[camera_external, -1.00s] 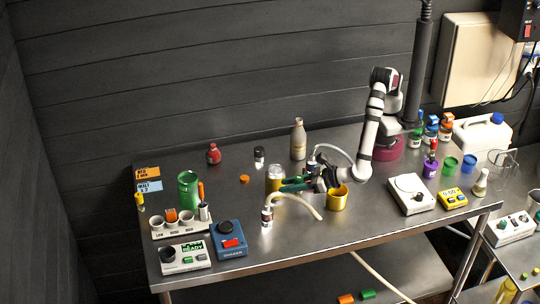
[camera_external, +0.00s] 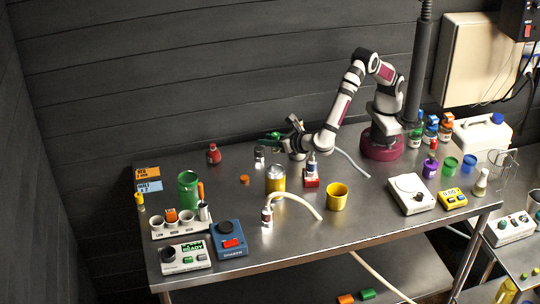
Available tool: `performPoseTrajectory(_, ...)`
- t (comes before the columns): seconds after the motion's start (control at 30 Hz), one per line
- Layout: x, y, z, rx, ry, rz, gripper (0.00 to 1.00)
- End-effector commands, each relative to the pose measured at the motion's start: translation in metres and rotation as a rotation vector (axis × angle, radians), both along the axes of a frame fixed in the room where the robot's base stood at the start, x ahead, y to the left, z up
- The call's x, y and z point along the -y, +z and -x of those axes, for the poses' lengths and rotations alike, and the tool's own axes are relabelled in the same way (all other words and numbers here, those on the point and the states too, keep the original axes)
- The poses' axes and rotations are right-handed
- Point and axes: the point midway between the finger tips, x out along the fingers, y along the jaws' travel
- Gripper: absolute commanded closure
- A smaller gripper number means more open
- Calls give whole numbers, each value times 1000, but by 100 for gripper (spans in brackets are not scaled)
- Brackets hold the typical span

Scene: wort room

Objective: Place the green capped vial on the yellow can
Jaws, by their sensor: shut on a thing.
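My gripper (camera_external: 277,138) is raised above the back of the table, to the left of my arm's base. It is shut, with green at its jaws that I take for the green capped vial (camera_external: 271,135). At this size the vial's body and cap cannot be told clearly from the fingers. The yellow can (camera_external: 276,184), with a silvery upper part, stands upright on the table below and in front of my gripper. My gripper is clear of the can.
A blue-topped bottle (camera_external: 311,168) stands at a red block (camera_external: 312,183) right of the can. A yellow cup (camera_external: 337,197) stands further right. A dark-capped jar (camera_external: 259,157) is behind the can. A pale curved hose (camera_external: 298,200) lies in front.

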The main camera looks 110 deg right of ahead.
Motion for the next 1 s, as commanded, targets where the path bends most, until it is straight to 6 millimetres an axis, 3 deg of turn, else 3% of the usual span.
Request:
performPoseTrajectory(0.13, -18, -12, -6, 0, 0, 0, 100)
performPoseTrajectory(0.4, -19, -53, -6, -1, 0, 1, 100)
performPoseTrajectory(0.7, -19, -55, -6, 0, 0, 0, 100)
performPoseTrajectory(0.73, -19, -55, -6, 0, 1, 0, 61)
performPoseTrajectory(0.87, -19, -55, -6, 0, 1, 0, 38)
performPoseTrajectory(1.0, -19, -55, -6, 0, 0, 0, 37)
